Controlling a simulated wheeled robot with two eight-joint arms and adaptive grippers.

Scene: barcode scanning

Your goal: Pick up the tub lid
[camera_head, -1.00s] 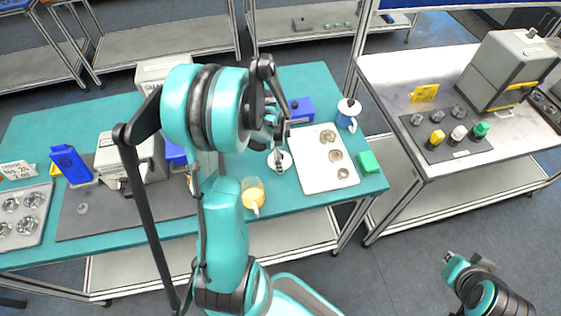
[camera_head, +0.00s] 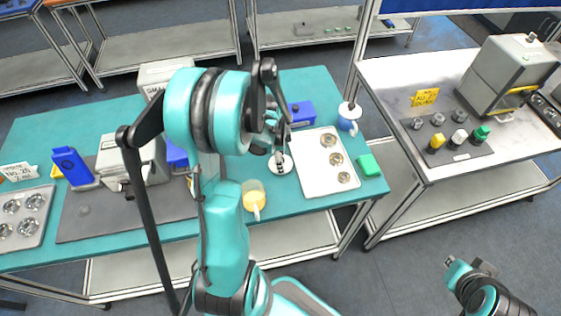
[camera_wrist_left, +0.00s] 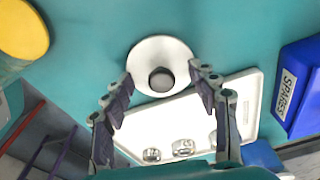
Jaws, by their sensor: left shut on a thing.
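The tub lid is a white round disc with a dark knob; it is in the left wrist view (camera_wrist_left: 143,53) and in the head view (camera_head: 287,164). My left gripper (camera_wrist_left: 160,78) has one fingertip at each side of the lid's rim, with the knob between them, and is shut on the lid. It also shows in the head view (camera_head: 277,150), partly hidden by my arm. I cannot tell whether the lid is clear of the table. A tub with yellow content (camera_head: 254,196) stands nearby. My right gripper (camera_head: 465,268) is at the lower right, away from the tables; its jaws are unclear.
A white tray (camera_head: 312,182) with three metal cups lies just right of the lid on the teal table (camera_head: 315,87). Grey machines stand left.

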